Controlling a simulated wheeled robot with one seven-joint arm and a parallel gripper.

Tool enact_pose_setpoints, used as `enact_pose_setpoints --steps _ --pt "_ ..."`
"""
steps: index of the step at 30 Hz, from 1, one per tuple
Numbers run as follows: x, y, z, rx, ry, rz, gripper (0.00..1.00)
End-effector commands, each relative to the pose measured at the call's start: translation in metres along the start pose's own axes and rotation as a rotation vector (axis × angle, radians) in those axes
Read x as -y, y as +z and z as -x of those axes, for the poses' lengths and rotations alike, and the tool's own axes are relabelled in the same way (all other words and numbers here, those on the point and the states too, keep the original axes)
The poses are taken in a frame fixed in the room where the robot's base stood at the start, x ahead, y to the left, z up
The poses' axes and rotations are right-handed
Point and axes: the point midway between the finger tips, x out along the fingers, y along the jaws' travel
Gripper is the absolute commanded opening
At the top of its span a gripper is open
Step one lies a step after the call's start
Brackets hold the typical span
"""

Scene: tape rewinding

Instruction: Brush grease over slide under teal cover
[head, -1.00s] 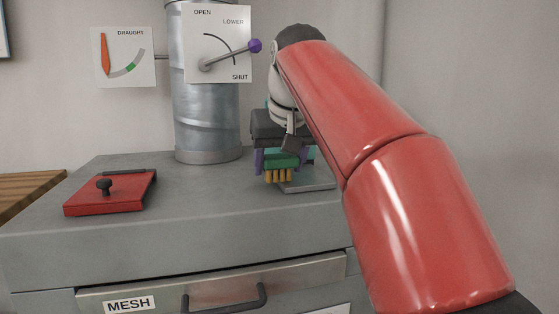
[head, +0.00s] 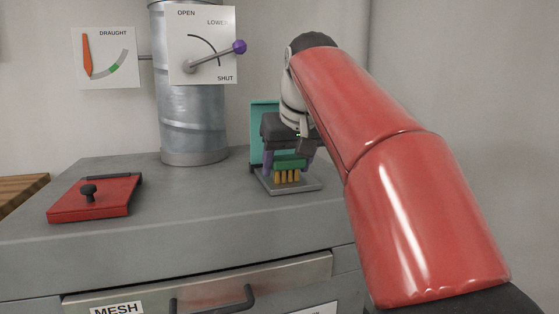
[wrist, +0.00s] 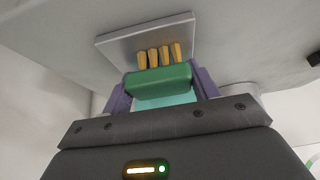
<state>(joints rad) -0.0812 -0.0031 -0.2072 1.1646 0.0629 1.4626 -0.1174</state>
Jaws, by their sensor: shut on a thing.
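My gripper (head: 288,162) is shut on a green brush (head: 290,163) with yellow bristles pointing down. Its purple fingers flank the green block (wrist: 158,82) in the wrist view. The bristles (wrist: 160,55) are over a flat grey slide plate (wrist: 112,42), which lies on the grey top and also shows in the head view (head: 312,187). I cannot tell whether they touch it. The teal cover (head: 262,112) stands upright behind the plate, swung open, partly hidden by my gripper.
A red lid (head: 95,203) with a black knob lies at the left of the grey top. A metal pipe (head: 192,125) with a purple-knobbed lever (head: 239,47) rises behind. A drawer marked MESH (head: 245,275) is at the front. The grey top between is clear.

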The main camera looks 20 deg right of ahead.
Motion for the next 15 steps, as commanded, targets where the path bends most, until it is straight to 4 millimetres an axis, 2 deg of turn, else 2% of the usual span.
enact_pose_setpoints --steps 6,15 --pt "-0.019 0.0 0.001 0.0 0.0 -0.001 0.41" --pt "-0.031 0.0 0.0 0.0 0.0 -0.002 0.41"
